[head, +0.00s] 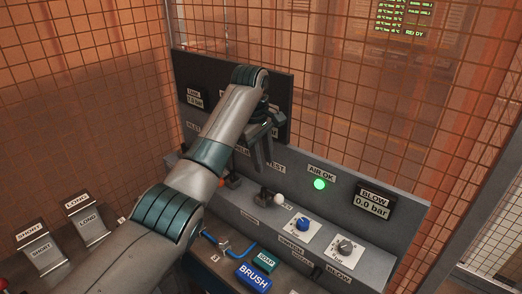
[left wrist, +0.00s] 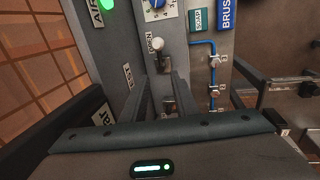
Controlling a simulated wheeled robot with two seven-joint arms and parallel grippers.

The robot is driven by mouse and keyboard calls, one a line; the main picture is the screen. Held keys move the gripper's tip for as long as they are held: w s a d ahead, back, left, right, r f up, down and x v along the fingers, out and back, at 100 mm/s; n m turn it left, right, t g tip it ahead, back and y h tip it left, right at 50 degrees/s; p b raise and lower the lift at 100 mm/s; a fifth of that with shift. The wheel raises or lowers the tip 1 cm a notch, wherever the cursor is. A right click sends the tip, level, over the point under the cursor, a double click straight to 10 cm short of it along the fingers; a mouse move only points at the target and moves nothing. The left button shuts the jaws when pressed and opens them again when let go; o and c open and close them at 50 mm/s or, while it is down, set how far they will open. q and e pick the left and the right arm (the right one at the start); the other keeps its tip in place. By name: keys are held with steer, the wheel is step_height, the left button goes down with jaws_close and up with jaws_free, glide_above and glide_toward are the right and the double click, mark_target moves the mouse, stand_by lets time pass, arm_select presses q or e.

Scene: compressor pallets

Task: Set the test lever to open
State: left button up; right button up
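The test lever has a white ball knob (head: 278,199) on a short stem over a dark base, below the TEST label (head: 276,167). In the head view it leans right. In the left wrist view its white knob (left wrist: 157,44) is beside an OPEN label (left wrist: 149,43). My left gripper (head: 264,160) hangs above and slightly left of the lever, fingers pointing down. In the left wrist view its fingers (left wrist: 159,92) are apart, and the knob is beyond them, not between them. A dark lever-like part (left wrist: 168,104) shows between the fingers, lower down. My right gripper is not visible.
Another lever (head: 231,181) stands left of the test lever, partly behind my arm. Right are a blue knob (head: 303,224), a grey knob (head: 345,246), a green AIR OK lamp (head: 319,184) and a BLOW display (head: 373,203). Blue piping (head: 214,240) and SOAP and BRUSH blocks lie in front.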

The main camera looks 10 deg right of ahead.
arm_select(q)
steer(key=r, duration=0.3)
steer(key=r+b, duration=0.1)
steer(key=r, duration=0.1)
steer(key=shift+s+a, duration=0.3)
steer(key=shift+a, duration=0.05)
steer(key=shift+f, duration=0.15)
